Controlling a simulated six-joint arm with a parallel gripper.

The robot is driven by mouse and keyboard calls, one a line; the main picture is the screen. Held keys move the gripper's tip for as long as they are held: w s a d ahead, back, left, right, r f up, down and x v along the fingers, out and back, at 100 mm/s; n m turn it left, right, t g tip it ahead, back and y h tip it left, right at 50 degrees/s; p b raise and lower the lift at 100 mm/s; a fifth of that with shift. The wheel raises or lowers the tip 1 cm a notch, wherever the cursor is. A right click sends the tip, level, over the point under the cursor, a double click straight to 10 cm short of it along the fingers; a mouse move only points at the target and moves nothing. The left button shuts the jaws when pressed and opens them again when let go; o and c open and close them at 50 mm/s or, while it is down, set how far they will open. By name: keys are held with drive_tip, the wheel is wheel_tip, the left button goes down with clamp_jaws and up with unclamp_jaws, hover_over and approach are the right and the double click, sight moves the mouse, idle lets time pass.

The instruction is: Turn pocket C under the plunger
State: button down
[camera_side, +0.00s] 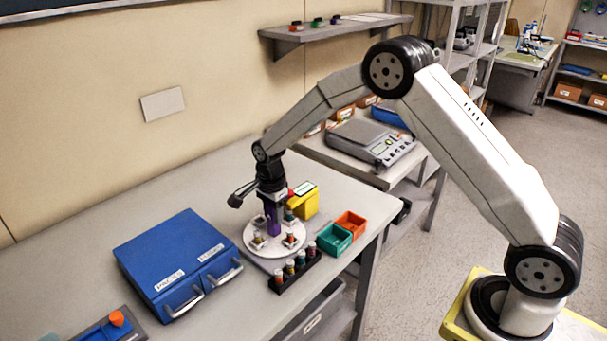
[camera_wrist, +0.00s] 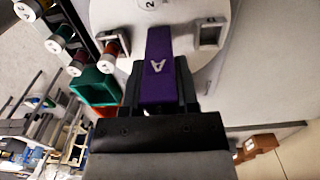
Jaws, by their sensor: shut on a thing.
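My gripper (camera_side: 271,205) points down over a round white turntable (camera_side: 262,247) on the bench. It is shut on a purple upright piece (camera_side: 272,222). In the wrist view the purple piece (camera_wrist: 158,80) carries a letter A and sits between the two fingers (camera_wrist: 158,92), its far end over the turntable (camera_wrist: 178,12). Square pockets stand around the disc, one of them a grey pocket (camera_wrist: 211,33); small items sit at some of them in the side view. I cannot read which pocket is C. I cannot make out the plunger for certain.
A black rack (camera_side: 297,278) of several coloured vials stands just in front of the turntable. Teal (camera_side: 335,240) and orange (camera_side: 351,224) bins are to the right, a yellow box (camera_side: 304,203) behind. A blue case (camera_side: 177,257) lies left. The bench behind it is clear.

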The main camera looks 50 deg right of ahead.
drive_tip(key=c, duration=0.6)
unclamp_jaws()
drive_tip(key=shift+c, duration=0.2)
drive_tip(key=shift+r, duration=0.1)
drive_tip(key=shift+r, duration=3.85)
drive_tip(key=shift+s+r+n, duration=0.15)
drive_tip(key=shift+s+n, duration=0.35)
drive_tip(key=shift+s, duration=0.05)
drive_tip(key=s+d+n+t, duration=0.1)
drive_tip(key=s+n+t, duration=0.1)
drive_tip(key=s+n, duration=1.5)
drive_tip(key=s, duration=0.5)
drive_tip(key=shift+s+d+f+t, duration=0.15)
drive_tip(key=shift+d+f+t, duration=0.1)
drive_tip(key=shift+t, duration=0.05)
